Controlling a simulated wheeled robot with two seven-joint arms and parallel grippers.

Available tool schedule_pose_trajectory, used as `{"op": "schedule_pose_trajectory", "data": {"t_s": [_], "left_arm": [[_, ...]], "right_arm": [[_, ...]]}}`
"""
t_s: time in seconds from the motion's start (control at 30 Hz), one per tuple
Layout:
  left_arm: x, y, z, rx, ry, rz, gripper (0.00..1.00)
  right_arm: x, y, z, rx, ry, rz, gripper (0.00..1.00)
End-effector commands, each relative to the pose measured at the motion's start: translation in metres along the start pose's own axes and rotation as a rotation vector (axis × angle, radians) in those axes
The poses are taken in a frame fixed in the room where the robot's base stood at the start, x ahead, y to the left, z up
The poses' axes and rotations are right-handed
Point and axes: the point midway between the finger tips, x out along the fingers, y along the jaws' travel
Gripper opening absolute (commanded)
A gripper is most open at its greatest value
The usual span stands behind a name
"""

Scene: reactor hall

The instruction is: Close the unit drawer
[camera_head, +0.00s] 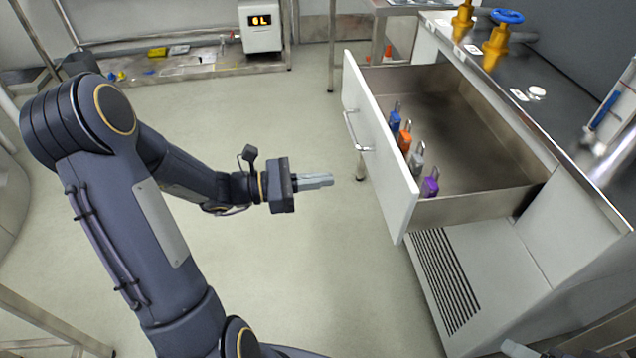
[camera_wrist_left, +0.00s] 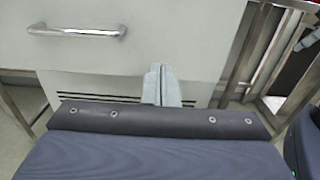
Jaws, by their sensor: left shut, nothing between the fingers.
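The unit drawer (camera_head: 520,196) is pulled far out of the grey cabinet on the right in the head view. Its white front panel (camera_head: 377,143) faces left and carries a metal bar handle (camera_head: 356,131). The handle also shows in the left wrist view (camera_wrist_left: 77,31), at upper left. My left gripper (camera_head: 330,180) is shut and empty, left of the front panel and nearer to me than the handle. A gap shows between its fingertips and the panel in the head view. In the left wrist view the shut fingers (camera_wrist_left: 162,84) point at the panel.
Several small coloured items, blue, orange, grey and purple (camera_head: 430,187), stand inside the drawer along its front. Yellow valves, one with a blue wheel (camera_head: 507,16), stand on the countertop. A bench with a display box (camera_head: 261,26) is at the back. The floor left of the drawer is clear.

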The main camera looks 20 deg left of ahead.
Motion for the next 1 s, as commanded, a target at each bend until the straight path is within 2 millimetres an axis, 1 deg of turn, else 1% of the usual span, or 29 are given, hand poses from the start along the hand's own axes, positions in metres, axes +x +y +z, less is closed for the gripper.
{"op": "schedule_pose_trajectory", "data": {"t_s": [0.03, 0.2, 0.3, 0.43, 0.53, 0.63, 1.0], "left_arm": [[0.012, -0.002, -0.001, 0.000, -0.001, -0.006, 0.00], [0.050, -0.002, -0.002, 0.000, 0.000, -0.006, 0.00], [0.068, -0.002, -0.002, 0.000, 0.000, -0.007, 0.00], [0.087, -0.001, -0.002, 0.001, 0.001, -0.004, 0.00], [0.095, -0.001, -0.001, 0.001, 0.001, -0.003, 0.00], [0.100, -0.001, -0.001, 0.001, 0.002, -0.002, 0.00], [0.101, -0.001, -0.001, 0.001, 0.002, -0.002, 0.00]], "right_arm": [[0.003, 0.001, 0.001, 0.000, 0.000, 0.000, 0.61], [0.007, 0.003, 0.004, 0.000, 0.000, 0.000, 0.61], [0.009, 0.004, 0.005, 0.000, 0.000, 0.000, 0.61], [0.012, 0.005, 0.006, 0.000, -0.001, 0.000, 0.61], [0.013, 0.006, 0.006, 0.000, -0.001, 0.000, 0.61], [0.013, 0.006, 0.007, 0.000, -0.001, 0.000, 0.61], [0.013, 0.006, 0.007, 0.000, 0.000, 0.000, 0.61]]}}
